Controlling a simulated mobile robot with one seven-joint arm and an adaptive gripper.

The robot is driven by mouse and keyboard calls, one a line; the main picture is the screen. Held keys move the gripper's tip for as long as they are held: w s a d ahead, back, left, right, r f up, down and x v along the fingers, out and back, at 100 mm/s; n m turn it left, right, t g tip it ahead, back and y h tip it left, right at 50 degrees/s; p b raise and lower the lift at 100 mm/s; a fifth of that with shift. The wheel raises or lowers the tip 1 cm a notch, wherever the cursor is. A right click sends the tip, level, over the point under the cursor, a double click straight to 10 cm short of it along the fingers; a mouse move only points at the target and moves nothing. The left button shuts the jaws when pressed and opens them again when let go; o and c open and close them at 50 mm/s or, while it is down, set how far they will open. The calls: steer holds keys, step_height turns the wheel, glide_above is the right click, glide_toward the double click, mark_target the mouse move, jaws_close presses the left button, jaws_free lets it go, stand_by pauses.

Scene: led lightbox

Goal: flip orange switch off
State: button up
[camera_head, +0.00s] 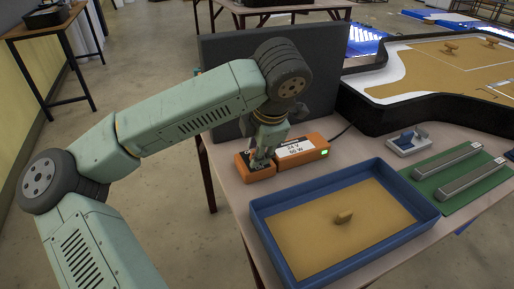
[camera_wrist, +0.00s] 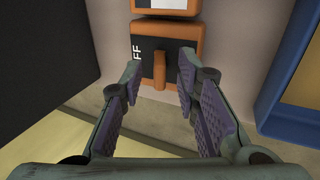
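The orange switch box (camera_head: 259,174) sits on the table, at the left end of a longer orange power box (camera_head: 302,149) with a white label. In the wrist view the switch box (camera_wrist: 193,23) has a black face with the letters "FF" showing and an orange lever (camera_wrist: 159,70) in the middle. My gripper (camera_wrist: 160,72) is open, its two fingers on either side of the lever with gaps on both sides. In the head view my gripper (camera_head: 260,160) is down at the switch box and hides much of its top.
A blue tray (camera_head: 421,213) with a tan bottom stands right of the switch box. A dark panel (camera_head: 225,55) stands behind it. A green board (camera_head: 449,188) with grey bars lies further right. A green light (camera_head: 324,153) shows on the power box.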

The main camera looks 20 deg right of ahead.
steer(key=shift+w+f, duration=0.1)
steer(key=shift+f, duration=0.15)
steer(key=shift+c, duration=0.5)
jaws_close()
